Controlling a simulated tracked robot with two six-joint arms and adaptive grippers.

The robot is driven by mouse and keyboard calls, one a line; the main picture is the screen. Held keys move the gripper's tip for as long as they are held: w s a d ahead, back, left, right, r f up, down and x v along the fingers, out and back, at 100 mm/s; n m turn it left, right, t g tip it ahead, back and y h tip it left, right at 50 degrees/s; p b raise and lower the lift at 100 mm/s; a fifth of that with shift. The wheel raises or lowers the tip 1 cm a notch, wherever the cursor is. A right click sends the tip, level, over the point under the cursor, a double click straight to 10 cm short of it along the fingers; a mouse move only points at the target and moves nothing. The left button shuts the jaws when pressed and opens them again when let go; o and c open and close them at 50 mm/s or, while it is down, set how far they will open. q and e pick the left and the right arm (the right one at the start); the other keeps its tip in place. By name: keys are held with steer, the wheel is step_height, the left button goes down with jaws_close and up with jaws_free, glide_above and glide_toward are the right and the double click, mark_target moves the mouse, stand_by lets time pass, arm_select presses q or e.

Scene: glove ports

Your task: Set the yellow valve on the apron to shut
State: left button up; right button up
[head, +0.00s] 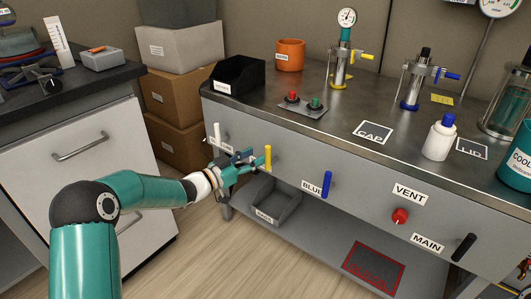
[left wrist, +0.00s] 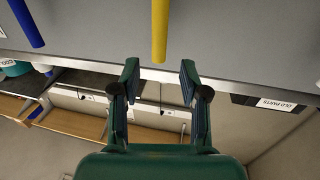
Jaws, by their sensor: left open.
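The yellow valve (head: 268,157) is on the bench's grey front apron, its lever upright in the head view. In the left wrist view the yellow lever (left wrist: 160,30) comes down from the top edge, its free end just beyond the fingertips and in line with the gap between them. My left gripper (head: 245,160) is close beside the lever in the head view; it also shows in the left wrist view (left wrist: 159,76), open with nothing between its fingers. The valve's label is hidden behind the gripper. My right gripper is not in view.
Along the apron are a white lever (head: 217,135), a blue lever (head: 327,184), a red knob (head: 400,216) and a black lever (head: 463,247). A grey bin (head: 290,210) stands on the shelf below. Stacked boxes (head: 172,97) stand left of the bench.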

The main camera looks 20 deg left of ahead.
mark_target(268, 149)
arm_select(q)
steer(key=b+x, duration=0.1)
steer(key=x, duration=0.5)
steer(key=shift+w+d, duration=0.2)
